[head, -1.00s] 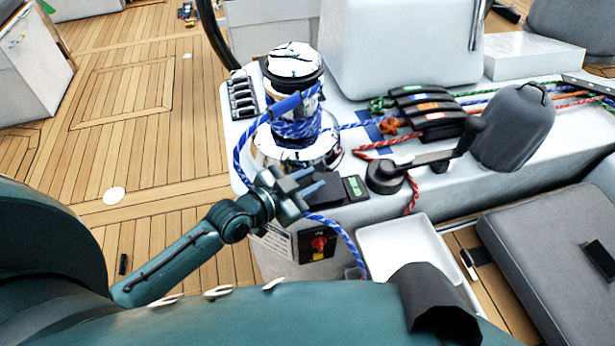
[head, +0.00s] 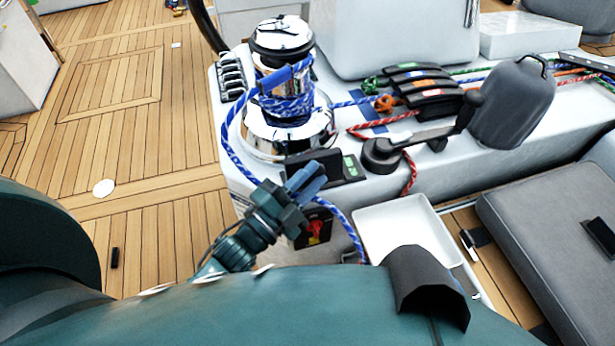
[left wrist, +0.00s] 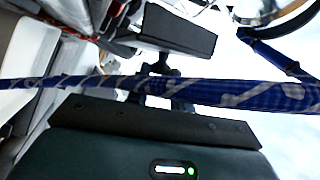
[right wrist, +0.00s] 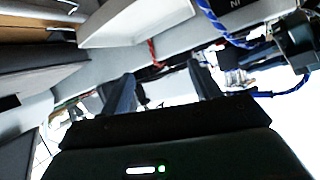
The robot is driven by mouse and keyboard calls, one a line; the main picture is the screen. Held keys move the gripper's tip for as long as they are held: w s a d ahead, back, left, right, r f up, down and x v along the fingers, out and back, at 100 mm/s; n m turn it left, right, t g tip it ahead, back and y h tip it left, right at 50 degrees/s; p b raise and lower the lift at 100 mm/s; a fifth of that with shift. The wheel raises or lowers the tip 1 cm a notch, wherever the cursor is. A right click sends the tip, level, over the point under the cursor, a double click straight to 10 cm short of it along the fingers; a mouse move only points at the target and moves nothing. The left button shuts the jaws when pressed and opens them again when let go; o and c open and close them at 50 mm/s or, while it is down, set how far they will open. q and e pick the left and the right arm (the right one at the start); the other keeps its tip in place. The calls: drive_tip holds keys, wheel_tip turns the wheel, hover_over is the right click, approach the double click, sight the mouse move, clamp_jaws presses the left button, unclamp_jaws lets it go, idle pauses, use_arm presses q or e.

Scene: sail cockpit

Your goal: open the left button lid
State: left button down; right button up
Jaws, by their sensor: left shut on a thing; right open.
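The left button lid (head: 318,160) is a dark flap on the white console at the foot of the chrome winch, beside a part with a green label (head: 350,166). My left gripper (head: 308,180) is at its front edge, its bluish fingers close together and shut on it. They hide part of it, and I cannot tell how far it is raised. In the left wrist view a black panel (left wrist: 178,30), apparently this lid, lies just beyond the fingertips (left wrist: 160,68).
A blue rope (head: 240,172) hangs from the winch (head: 285,135) past my left gripper and crosses close in the left wrist view (left wrist: 220,92). A red switch (head: 315,230) sits below. A winch handle (head: 420,140) and white tray (head: 405,235) are to the right.

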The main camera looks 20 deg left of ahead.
use_arm(q)
drive_tip(key=shift+s+d+f+m+t+h+b, duration=0.15)
drive_tip(key=shift+s+m+h+b, duration=0.1)
drive_tip(key=shift+m+h+b, duration=0.4)
drive_tip(key=shift+s+d+f+m+t+h+b, duration=0.15)
drive_tip(key=shift+m+b, duration=0.25)
drive_tip(key=shift+m, duration=0.4)
drive_tip(key=shift+s+d+f+m+h+b, duration=0.2)
drive_tip(key=shift+s+m+h+b, duration=0.1)
drive_tip(key=shift+m+h+b, duration=0.35)
use_arm(e)
drive_tip(key=shift+s+d+r+t+h, duration=0.15)
drive_tip(key=shift+s+d+r+t, duration=0.1)
drive_tip(key=shift+s+d+t, duration=0.15)
drive_tip(key=shift+s+d+r+t+h, duration=0.2)
drive_tip(key=shift+s+d+t, duration=0.15)
drive_tip(key=shift+d, duration=0.15)
drive_tip(key=shift+s+f, duration=0.1)
use_arm(q)
drive_tip(key=c, duration=1.5)
unclamp_jaws()
drive_tip(key=shift+c, duration=0.2)
drive_tip(key=v, duration=1.3)
drive_tip(key=shift+b, duration=0.35)
use_arm(e)
drive_tip(key=shift+d+r, duration=0.2)
drive_tip(key=shift+r, duration=0.05)
